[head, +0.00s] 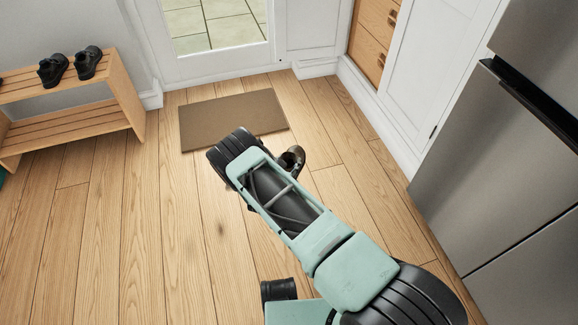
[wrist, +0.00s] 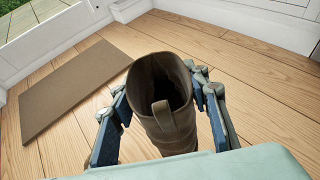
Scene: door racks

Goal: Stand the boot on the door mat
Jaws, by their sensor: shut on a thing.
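The brown boot (wrist: 163,100) is held between the fingers of my gripper (wrist: 160,125) in the wrist view. Its open top and a pull loop face the camera, and its sole is hidden. In the head view, a small part of the boot (head: 292,158) shows beside my arm, and the fingers are hidden behind the arm. The brown door mat (head: 225,115) lies flat on the floor in front of the glazed door.
A wooden shoe rack (head: 75,125) with a pair of black shoes (head: 70,66) on top stands at the left. A steel fridge (head: 500,180) and white cupboards (head: 425,75) line the right. The wooden floor around the mat is clear.

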